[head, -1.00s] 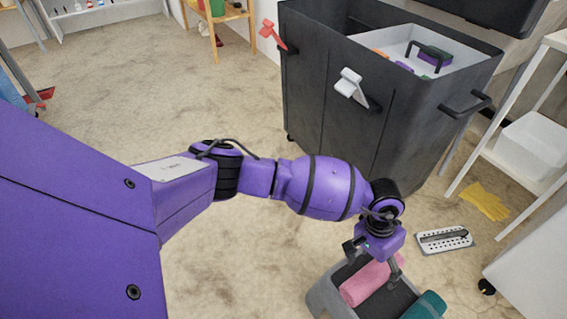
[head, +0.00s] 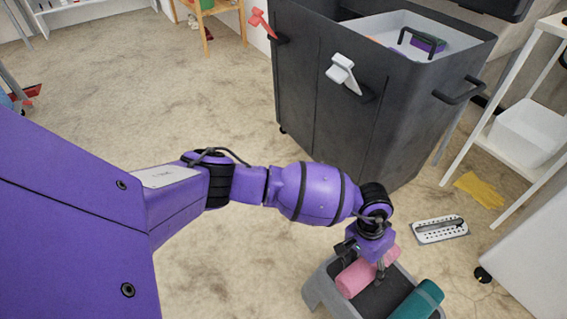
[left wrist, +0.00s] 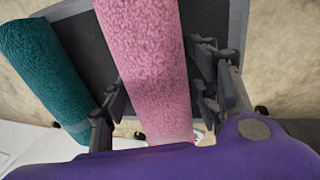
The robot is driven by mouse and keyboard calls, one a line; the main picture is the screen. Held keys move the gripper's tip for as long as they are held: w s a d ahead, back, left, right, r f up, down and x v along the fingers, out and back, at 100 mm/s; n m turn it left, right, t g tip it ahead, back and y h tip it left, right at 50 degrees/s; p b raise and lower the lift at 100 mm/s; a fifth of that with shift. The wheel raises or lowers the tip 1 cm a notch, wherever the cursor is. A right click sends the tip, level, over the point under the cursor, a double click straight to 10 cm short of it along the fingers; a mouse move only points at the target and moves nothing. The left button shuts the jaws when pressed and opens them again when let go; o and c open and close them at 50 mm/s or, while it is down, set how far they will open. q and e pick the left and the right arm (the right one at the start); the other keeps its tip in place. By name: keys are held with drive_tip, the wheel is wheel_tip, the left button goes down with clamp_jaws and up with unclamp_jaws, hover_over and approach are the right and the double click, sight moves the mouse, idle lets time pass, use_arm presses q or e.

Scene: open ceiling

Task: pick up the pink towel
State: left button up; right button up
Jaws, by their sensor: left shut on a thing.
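The pink towel (head: 356,279) is rolled up and lies on a grey step-stool-like stand with a dark top (head: 318,291). My left gripper (head: 364,261) comes down over the roll from above and is shut on it, one finger on each side. In the left wrist view the pink towel (left wrist: 148,60) runs between the two fingers (left wrist: 162,92). The towel appears to still rest on the stand. My right gripper is in neither view.
A rolled teal towel (head: 418,300) lies on the stand beside the pink one. A large dark bin cart (head: 335,120) stands behind. A perforated trowel-like tool (head: 440,231) and yellow gloves (head: 480,190) lie on the floor at right. Floor at left is open.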

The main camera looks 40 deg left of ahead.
use_arm(q)
drive_tip(key=shift+w+d+r, duration=0.1)
drive_tip(key=shift+w+r, duration=0.1)
drive_tip(key=shift+r, duration=0.05)
